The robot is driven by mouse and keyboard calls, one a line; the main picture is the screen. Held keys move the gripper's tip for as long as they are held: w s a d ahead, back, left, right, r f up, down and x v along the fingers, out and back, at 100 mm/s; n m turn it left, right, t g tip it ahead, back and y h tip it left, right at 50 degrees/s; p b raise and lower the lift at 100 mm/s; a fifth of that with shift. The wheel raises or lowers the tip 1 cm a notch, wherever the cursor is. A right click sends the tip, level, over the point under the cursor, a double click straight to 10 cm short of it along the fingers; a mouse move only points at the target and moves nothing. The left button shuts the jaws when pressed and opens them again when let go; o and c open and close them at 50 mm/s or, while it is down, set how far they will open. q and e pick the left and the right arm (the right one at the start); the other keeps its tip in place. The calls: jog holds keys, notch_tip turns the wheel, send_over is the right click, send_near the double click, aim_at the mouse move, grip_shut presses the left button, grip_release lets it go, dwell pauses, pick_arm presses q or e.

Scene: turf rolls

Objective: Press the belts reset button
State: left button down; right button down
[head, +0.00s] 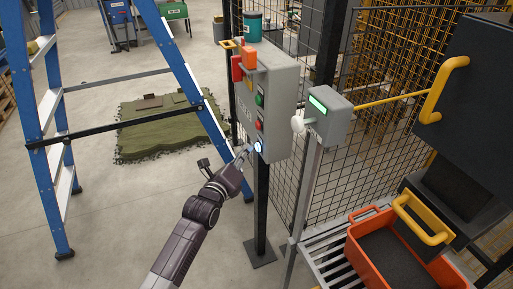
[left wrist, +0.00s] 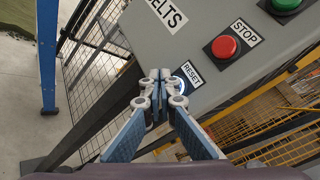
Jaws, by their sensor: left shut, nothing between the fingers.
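The grey belts control box (head: 270,92) stands on a dark post, with a green button above a red one on its front. The reset button (head: 258,146) is low on the box and glows white-blue. In the left wrist view, the lit ring of the reset button (left wrist: 181,80) shows partly behind my fingertips, beside the RESET label. The red stop button (left wrist: 224,46) is to its right. My left gripper (head: 245,151) is shut and empty, its tips at the reset button. I cannot tell whether they touch it. My right gripper is not in view.
A blue stepladder (head: 36,130) stands at the left. A grey post box with a green display (head: 325,118) and an orange crate (head: 364,262) are at the right. Mesh fencing (head: 290,180) runs behind the control box.

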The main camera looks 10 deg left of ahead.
pick_arm(q)
jog(key=shift+d, duration=0.1)
dwell(0.5)
jog(key=shift+w+d, duration=0.25)
jog(key=shift+w+d, duration=0.2)
jog(key=shift+d, duration=0.2)
dwell(0.7)
jog(key=shift+a, duration=0.15)
jog(key=shift+s+a+p, duration=0.45)
jog(key=shift+a+p, duration=0.05)
jog(key=shift+a, duration=0.05)
jog(key=s+a, duration=0.1)
jog(key=s+a+p, duration=0.1)
jog(key=a+p, duration=0.1)
jog(key=a, duration=0.1)
jog(key=shift+s+a, duration=0.1)
jog(key=shift+s, duration=0.3)
